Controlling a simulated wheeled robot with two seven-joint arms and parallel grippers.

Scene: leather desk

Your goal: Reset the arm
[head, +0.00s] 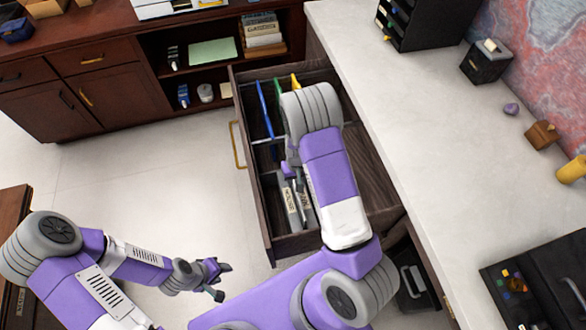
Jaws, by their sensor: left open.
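My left gripper (223,281) is open and empty. It hangs over the pale floor at the lower middle, left of the open drawer and apart from it. My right arm reaches up from the bottom over the open drawer (250,215). Only a small purple part of my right gripper (289,170) shows, at the left side of the forearm above the drawer. Its fingers are mostly hidden by the arm, so its opening and any contact cannot be seen.
The drawer holds blue, green and yellow dividers (265,108) and labelled binders (291,208). A white desktop (420,130) lies to its right, with a black organizer (420,22), small blocks and a black case (540,285). A brown cabinet (115,100) stands at the back left. Floor between is clear.

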